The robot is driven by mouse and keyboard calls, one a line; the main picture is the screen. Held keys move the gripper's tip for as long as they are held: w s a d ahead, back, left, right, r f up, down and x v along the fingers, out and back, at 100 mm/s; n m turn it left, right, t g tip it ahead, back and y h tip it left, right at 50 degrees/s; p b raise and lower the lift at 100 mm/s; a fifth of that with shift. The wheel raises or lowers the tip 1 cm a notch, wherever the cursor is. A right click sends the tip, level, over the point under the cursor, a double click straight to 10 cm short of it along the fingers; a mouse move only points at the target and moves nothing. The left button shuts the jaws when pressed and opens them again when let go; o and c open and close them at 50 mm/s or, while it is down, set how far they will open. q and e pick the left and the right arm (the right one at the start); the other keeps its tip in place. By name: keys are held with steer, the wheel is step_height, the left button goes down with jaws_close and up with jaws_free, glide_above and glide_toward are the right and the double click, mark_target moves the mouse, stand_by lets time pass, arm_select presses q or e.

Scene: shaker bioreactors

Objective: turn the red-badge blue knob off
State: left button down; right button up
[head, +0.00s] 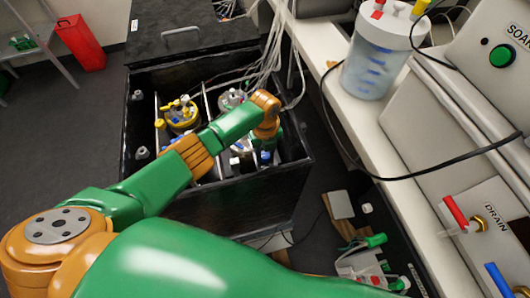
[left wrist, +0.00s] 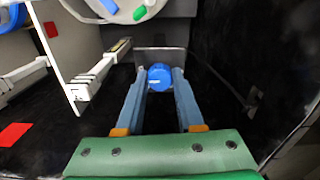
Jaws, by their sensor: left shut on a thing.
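In the left wrist view, a round blue knob (left wrist: 160,77) with a small pale mark sits between the fingertips of my left gripper (left wrist: 160,85). The blue-grey fingers are closed on its left and right sides. A grey plate or bracket shows just behind the knob. A red square patch (left wrist: 14,133) lies at the left of this view, well apart from the knob; I cannot tell whether it is the knob's badge. In the head view, my left arm reaches into the black box (head: 215,212) at its right part, and the wrist hides the knob. My right gripper is not in view.
A yellow-topped vessel (head: 181,112) stands in the box, left of my wrist. Cables and tubes run over the box's back edge. A white bench with a clear, blue-marked jar (head: 371,68) stands at the right. A red bin (head: 80,42) is on the floor at the far left.

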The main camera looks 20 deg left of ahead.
mark_target(265, 155)
arm_select(q)
steer(key=shift+r+m, duration=0.1)
steer(key=shift+m, duration=0.5)
steer(key=c, duration=0.5)
jaws_free()
steer(key=shift+c, duration=0.2)
step_height(265, 155, up, 7)
steer(key=shift+r+p, duration=0.1)
steer(key=shift+p, duration=0.3)
